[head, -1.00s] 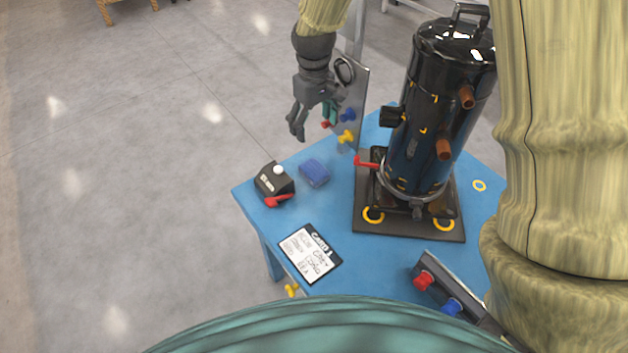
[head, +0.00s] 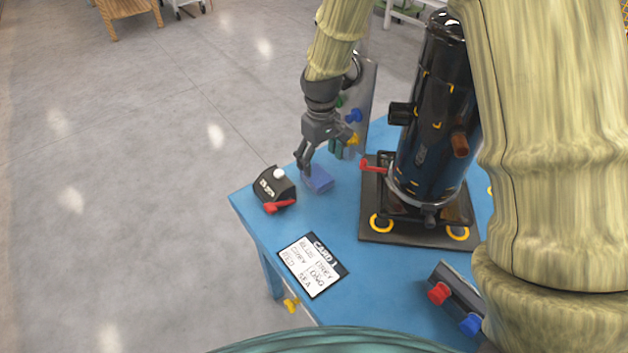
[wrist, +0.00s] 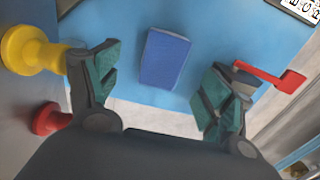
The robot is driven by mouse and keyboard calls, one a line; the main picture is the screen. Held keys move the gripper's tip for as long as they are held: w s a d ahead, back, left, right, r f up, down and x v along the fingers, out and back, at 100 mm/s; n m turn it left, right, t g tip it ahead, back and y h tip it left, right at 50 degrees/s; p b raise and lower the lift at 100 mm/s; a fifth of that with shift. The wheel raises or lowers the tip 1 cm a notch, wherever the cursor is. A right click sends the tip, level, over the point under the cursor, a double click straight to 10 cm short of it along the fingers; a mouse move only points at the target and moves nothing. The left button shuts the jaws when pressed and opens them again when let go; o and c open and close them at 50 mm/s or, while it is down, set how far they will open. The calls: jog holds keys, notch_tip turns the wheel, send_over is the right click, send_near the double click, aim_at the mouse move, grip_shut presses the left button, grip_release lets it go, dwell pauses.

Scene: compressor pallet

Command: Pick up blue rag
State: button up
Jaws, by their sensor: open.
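The blue rag (head: 318,181) is a small folded blue block lying flat on the blue table (head: 345,215), near its far left edge. I cannot tell whether a fingertip touches the rag.
A black box with a red lever (head: 274,190) stands left of the rag. A panel with coloured knobs (head: 360,100) rises behind; its yellow knob (wrist: 30,50) is close to my left finger. The black compressor (head: 435,130) stands right. A card (head: 312,265) lies in front.

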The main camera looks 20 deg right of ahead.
aim_at(318, 175)
jog(key=shift+a+f, duration=0.15)
jog(key=shift+f, duration=1.5)
jog(key=shift+a+f, duration=0.15)
jog(key=shift+f, duration=1.45)
jog(key=c, duration=1)
